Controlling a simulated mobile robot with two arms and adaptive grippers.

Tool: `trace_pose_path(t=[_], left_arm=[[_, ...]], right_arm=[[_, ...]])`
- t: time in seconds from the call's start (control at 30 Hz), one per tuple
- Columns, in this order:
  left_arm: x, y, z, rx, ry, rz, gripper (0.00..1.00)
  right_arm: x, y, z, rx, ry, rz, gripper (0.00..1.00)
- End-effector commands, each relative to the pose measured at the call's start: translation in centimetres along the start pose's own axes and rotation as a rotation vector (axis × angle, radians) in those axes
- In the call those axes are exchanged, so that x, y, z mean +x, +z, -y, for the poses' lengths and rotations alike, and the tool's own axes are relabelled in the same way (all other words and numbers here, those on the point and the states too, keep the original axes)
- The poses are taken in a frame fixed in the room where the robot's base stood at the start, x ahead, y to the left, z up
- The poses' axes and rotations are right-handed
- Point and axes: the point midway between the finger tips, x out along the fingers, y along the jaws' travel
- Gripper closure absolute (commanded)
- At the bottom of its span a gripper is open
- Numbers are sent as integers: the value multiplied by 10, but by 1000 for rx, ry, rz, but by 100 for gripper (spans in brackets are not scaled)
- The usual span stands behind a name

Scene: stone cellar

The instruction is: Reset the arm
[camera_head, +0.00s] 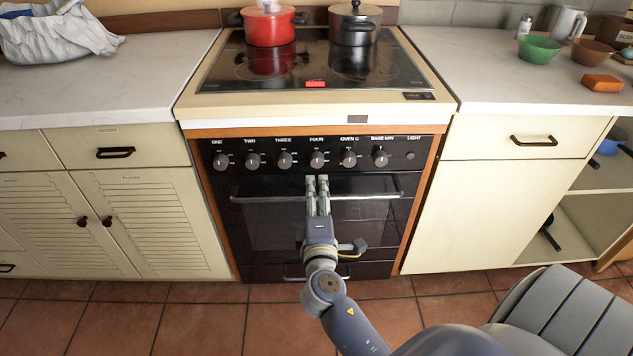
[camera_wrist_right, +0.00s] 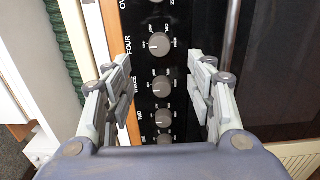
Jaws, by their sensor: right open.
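My right gripper (camera_head: 317,181) is in front of the black oven (camera_head: 270,216), close to the oven door handle (camera_head: 262,197) and below the row of knobs (camera_head: 317,159). In the right wrist view my right gripper (camera_wrist_right: 164,75) has its fingers wide apart, with nothing held between them. Several oven knobs (camera_wrist_right: 159,44) show beyond the gap. I cannot tell whether the fingers touch the handle. My right arm reaches in from the bottom of the head view. My left gripper is not in view.
A red pot (camera_head: 268,27) and a dark pot (camera_head: 354,25) stand on the cooktop (camera_head: 310,70). The right counter (camera_head: 480,75) holds a green bowl (camera_head: 539,49) and an orange block (camera_head: 602,82). Cabinets (camera_head: 145,215) flank the oven. Tiled floor (camera_head: 200,320) is clear at lower left.

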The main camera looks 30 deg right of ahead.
Motion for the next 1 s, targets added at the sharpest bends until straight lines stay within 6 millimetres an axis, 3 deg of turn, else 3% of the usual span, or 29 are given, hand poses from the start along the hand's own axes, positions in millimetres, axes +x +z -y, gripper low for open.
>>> trace_pose_path(t=[0.17, 0.63, 0.73, 0.87, 1.0], left_arm=[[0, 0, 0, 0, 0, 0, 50], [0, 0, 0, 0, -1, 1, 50], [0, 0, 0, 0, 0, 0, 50], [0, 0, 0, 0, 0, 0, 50], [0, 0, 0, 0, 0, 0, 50]], right_arm=[[-10, 0, 0, 1, 1, 0, 49], [-10, 0, 0, 0, 1, 0, 49], [-10, -1, 8, 10, -19, -4, 49], [-16, -4, 56, 83, -140, -19, 49], [-42, -5, 151, 229, -391, -14, 49]])
